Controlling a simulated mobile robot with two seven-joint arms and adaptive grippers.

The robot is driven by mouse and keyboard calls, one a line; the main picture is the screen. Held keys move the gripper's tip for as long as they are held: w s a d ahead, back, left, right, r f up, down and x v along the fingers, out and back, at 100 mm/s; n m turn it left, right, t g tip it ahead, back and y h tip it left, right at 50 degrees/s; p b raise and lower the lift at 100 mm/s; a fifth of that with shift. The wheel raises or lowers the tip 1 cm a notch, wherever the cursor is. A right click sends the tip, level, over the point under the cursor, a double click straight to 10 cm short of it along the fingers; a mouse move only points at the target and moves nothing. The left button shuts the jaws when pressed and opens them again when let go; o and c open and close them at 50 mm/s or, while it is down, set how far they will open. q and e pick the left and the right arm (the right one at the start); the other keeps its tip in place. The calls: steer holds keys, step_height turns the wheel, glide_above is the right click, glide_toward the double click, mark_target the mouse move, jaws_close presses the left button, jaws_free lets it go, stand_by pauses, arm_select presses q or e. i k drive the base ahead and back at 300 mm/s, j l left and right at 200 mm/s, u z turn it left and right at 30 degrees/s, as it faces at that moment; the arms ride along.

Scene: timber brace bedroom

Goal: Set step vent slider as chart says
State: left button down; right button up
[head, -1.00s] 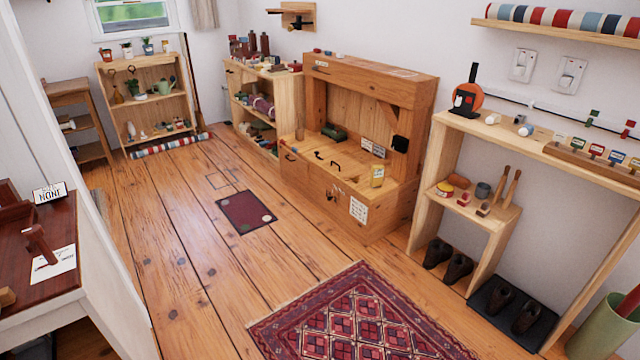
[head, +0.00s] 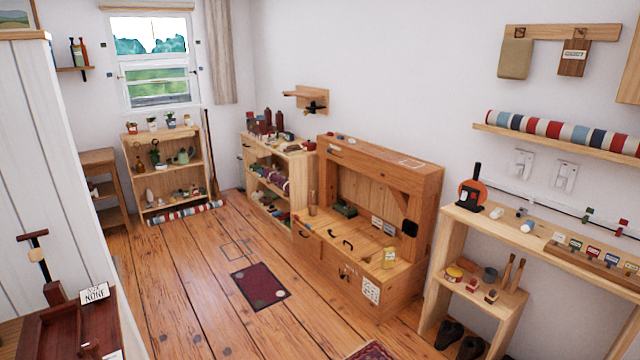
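I cannot pick out the step vent slider for certain. A wooden step-like bench unit (head: 345,262) with a tall back stands against the right wall. Small dark handles (head: 340,240) lie on its seat, and a white printed sheet (head: 371,291) is on its front. The print is too small to read, so I cannot tell which is the chart. Neither of my grippers is in view.
A dark mat (head: 260,286) lies on the open plank floor (head: 205,290). Shelves (head: 165,172) stand below the window (head: 152,62). A wooden console (head: 560,235) is at right. A dark red desk (head: 65,325) is at front left, by a white panel.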

mark_target(345, 275)
steer(key=i+j+u, duration=0.25)
steer(key=i, duration=0.45)
steer(key=i+u, duration=0.25)
steer(key=i, duration=0.5)
steer(key=i+j+z, duration=0.15)
steer(key=i+z, duration=0.35)
steer(key=i+j+z, duration=0.25)
steer(key=i+z, duration=0.25)
steer(key=i+j+z, duration=0.25)
steer(key=j+z, duration=0.2)
steer(key=i+j+z, duration=0.3)
steer(key=j+z, duration=0.2)
steer(key=i+j+z, duration=0.15)
steer(key=j, duration=0.15)
steer(key=j+z, duration=0.1)
steer(key=j, duration=0.2)
